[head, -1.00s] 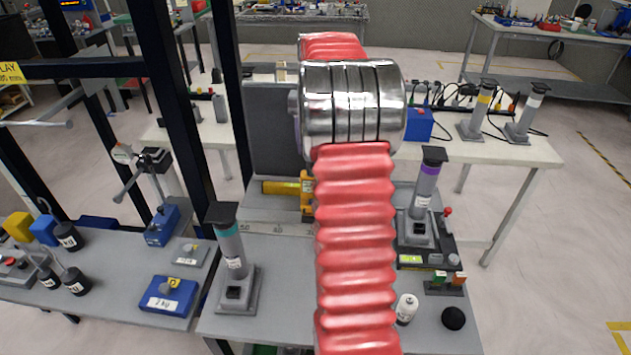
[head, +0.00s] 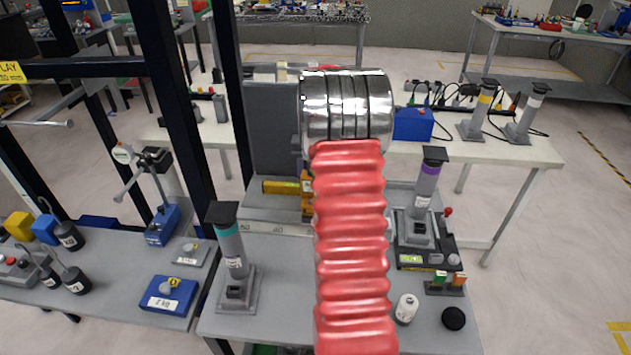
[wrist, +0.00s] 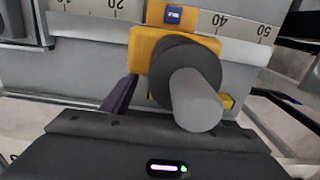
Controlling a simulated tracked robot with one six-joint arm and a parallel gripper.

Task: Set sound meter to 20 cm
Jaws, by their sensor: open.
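The sound meter shows in the wrist view as a yellow-orange carriage (wrist: 150,45) on a white scale rail (wrist: 90,28), with a thick black and grey cylinder (wrist: 195,95) pointing toward the camera. The carriage covers the scale between the 20 mark on its left and the 40 mark on its right. My gripper (wrist: 168,95) is open around or near the cylinder. One dark purple finger shows left of it; the other is hidden, and contact cannot be told. In the head view the orange carriage (head: 307,205) is partly hidden by my red arm.
Grey posts with teal (head: 232,250) and purple (head: 428,185) bands stand left and right of my arm on the bench. A white bottle (head: 406,309) and black dome (head: 453,318) lie front right. A dark upright panel (head: 270,130) stands behind the rail. Black frame posts rise at left.

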